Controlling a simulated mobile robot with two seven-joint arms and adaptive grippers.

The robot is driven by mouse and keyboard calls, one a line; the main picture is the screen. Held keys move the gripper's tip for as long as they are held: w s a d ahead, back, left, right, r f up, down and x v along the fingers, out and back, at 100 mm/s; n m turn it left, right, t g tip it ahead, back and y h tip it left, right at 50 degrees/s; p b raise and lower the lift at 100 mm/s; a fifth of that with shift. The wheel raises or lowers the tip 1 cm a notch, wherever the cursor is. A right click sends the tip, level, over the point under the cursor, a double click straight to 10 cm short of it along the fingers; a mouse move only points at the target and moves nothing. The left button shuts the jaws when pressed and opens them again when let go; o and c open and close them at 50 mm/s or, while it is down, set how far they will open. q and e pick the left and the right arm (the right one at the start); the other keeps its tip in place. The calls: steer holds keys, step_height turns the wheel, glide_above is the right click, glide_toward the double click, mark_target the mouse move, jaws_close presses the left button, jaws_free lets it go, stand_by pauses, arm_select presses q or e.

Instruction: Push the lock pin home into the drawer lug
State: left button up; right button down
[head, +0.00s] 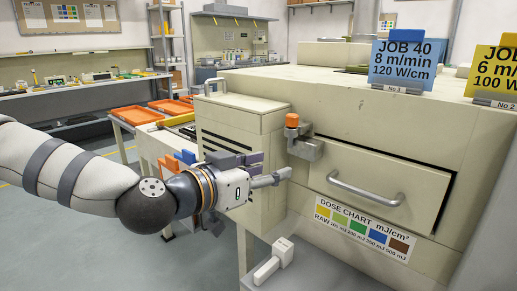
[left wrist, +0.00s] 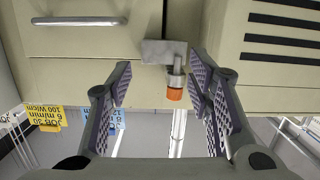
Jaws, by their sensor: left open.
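The lock pin (head: 292,120) has an orange cap and stands upright at the grey drawer lug (head: 306,149), beside the upper left corner of the drawer (head: 385,178). A grey section shows between cap and lug; how deep the pin sits is hidden. In the left wrist view, which is upside down, the pin (left wrist: 174,94) hangs from the lug (left wrist: 158,52) and appears between the spread fingers. My left gripper (head: 268,171) is open and empty, below and left of the lug in the head view, apart from the pin. My right gripper is not in view.
A blue job card (head: 403,66) and a yellow one (head: 496,76) stand on the machine top. The drawer has a bar handle (head: 365,189); a dose chart (head: 362,228) is below. A pale lever-like tool (head: 270,264) is low in front. Orange trays (head: 137,115) lie behind my left arm.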

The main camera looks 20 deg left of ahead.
arm_select(q)
steer(key=t, duration=0.2)
glide_toward(288, 121)
steer(key=b+x, duration=0.2)
steer(key=x, duration=0.8)
steer(key=shift+b, duration=0.3)
steer(key=shift+w+d+r, duration=0.15)
steer(key=shift+w, duration=0.2)
steer(key=shift+w+d+r, duration=0.15)
steer(key=shift+w, duration=0.2)
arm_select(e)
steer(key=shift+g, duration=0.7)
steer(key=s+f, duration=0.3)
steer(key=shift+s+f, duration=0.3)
arm_select(q)
jaws_close()
